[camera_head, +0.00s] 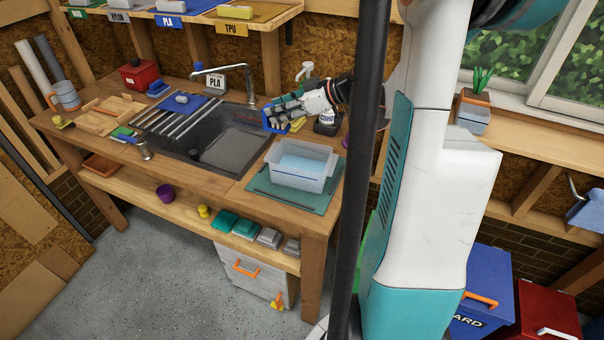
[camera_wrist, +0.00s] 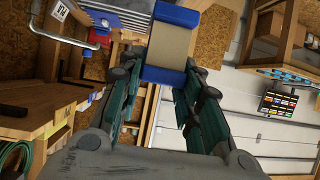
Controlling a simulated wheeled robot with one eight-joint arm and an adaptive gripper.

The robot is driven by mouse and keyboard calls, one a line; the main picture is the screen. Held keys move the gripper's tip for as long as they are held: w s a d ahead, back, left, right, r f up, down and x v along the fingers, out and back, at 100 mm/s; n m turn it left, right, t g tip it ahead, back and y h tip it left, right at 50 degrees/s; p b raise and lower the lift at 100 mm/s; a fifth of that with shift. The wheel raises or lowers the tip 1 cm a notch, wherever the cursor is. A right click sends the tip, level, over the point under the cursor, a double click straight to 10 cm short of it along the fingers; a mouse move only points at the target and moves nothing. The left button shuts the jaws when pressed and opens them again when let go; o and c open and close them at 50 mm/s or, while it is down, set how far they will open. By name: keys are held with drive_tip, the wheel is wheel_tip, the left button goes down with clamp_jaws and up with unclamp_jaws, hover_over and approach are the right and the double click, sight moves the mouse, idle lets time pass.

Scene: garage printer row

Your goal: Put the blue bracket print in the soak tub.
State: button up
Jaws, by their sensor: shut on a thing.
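My gripper (camera_head: 289,112) is over the right part of the sink, behind the soak tub. It is shut on the blue bracket print (camera_head: 268,119), a blue U-shaped piece; the wrist view shows the bracket (camera_wrist: 176,15) held between both fingers of my gripper (camera_wrist: 164,75), with a tan surface inside its blue ends. The soak tub (camera_head: 298,181) is a translucent white tub with pale blue liquid, standing on a green mat (camera_head: 262,186) at the right of the bench. The bracket is apart from the tub, to its back left.
A dark sink (camera_head: 190,148) with a tap (camera_head: 222,70) lies left of the tub. A yellow item (camera_head: 297,124) and a dark-based bottle (camera_head: 326,124) are close to my gripper. A shelf (camera_head: 235,19) hangs above the bench.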

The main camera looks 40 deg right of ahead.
drive_tip(key=s+d+r, duration=0.2)
drive_tip(key=d, duration=0.1)
wheel_tip(320, 180, down, 20)
drive_tip(key=b, duration=0.6)
drive_tip(key=shift+s+r+b, duration=0.15)
drive_tip(key=shift+r+b, duration=0.05)
drive_tip(key=shift+b, duration=0.15)
drive_tip(key=shift+r, duration=0.1)
drive_tip(key=o, duration=1)
drive_tip(key=shift+c, duration=0.2)
